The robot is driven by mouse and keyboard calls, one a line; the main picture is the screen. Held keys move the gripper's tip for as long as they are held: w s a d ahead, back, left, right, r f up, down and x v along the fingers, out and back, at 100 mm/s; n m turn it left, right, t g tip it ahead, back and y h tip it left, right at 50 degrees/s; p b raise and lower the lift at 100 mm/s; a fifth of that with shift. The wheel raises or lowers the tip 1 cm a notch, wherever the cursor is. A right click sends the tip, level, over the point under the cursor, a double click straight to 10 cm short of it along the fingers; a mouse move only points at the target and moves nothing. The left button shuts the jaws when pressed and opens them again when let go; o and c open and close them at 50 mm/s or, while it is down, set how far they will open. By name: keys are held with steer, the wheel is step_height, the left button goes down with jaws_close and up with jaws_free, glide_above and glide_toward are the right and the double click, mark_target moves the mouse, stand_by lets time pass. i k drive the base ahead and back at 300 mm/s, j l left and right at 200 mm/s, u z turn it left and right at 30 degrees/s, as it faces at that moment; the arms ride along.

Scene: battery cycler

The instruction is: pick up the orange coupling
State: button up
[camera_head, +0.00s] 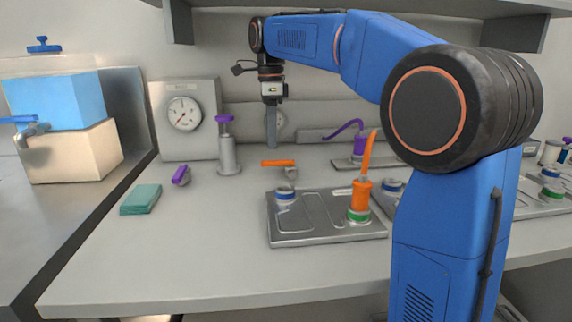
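The orange coupling (362,193), with a curved orange tail rising from its top, stands upright on the green-ringed port (359,216) of a metal plate (328,237). My gripper (271,145) points down above the back of the bench, left of the coupling and higher than it. Its fingers show edge-on as one grey strip, so I cannot tell whether they are apart. Nothing visible hangs from them. My arm reaches in from the right.
A small valve with an orange handle (279,163) stands below my gripper. A purple coupling (359,145) stands behind, and a blue-ringed port (285,194) is on the plate's left. A purple-topped cylinder (228,150), gauge box (184,115) and teal block (141,199) stand left. The front left bench is clear.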

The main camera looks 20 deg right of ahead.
mark_target(362, 186)
steer(key=k, duration=1)
